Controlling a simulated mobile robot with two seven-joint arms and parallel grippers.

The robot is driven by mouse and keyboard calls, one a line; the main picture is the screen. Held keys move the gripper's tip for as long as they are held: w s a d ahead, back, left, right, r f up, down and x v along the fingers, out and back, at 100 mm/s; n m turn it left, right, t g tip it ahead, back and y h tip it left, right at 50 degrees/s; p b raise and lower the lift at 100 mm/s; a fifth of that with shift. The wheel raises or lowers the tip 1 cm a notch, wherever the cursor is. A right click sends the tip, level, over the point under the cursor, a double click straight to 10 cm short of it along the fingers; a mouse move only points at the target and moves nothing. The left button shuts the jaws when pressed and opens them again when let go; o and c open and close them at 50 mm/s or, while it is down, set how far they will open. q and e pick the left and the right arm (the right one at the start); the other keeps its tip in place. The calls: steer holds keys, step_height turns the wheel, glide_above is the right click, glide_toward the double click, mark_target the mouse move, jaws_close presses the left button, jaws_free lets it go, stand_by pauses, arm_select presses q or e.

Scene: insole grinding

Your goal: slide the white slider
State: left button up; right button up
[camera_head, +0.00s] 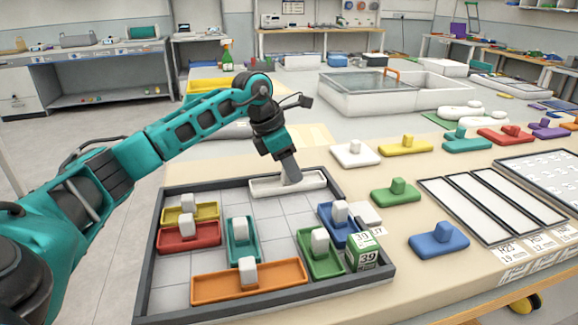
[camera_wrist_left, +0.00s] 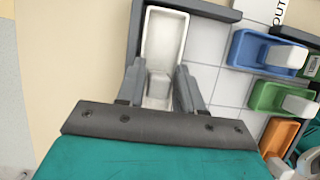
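The white slider (camera_head: 262,186) is a shallow white block with a raised knob. It lies along the far wall of the dark-framed tray (camera_head: 149,255), at the right part of that wall. My left gripper (camera_head: 291,179) reaches down onto it from above. In the left wrist view, the white slider (camera_wrist_left: 165,38) stretches away between the fingers of my left gripper (camera_wrist_left: 159,76). Its knob sits between the two fingers, with a narrow gap seeming to show on each side. The fingers are open around it. My right gripper is not in view.
Yellow, red, teal, orange (camera_head: 220,287), green and blue (camera_head: 333,226) sliders share the tray. A green-and-white box marked 39 (camera_head: 361,256) stands at its near right corner. Tiled floor is clear in the tray's middle. More coloured pieces lie on the table to the right.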

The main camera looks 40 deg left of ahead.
mark_target(271, 183)
arm_select(q)
steer(key=shift+r, duration=0.1)
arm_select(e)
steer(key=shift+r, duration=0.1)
arm_select(q)
steer(key=shift+s+a+r, duration=0.15)
steer(key=shift+r, duration=0.15)
steer(key=p+v, duration=0.1)
steer(key=v, duration=1.1)
steer(key=shift+p, duration=0.35)
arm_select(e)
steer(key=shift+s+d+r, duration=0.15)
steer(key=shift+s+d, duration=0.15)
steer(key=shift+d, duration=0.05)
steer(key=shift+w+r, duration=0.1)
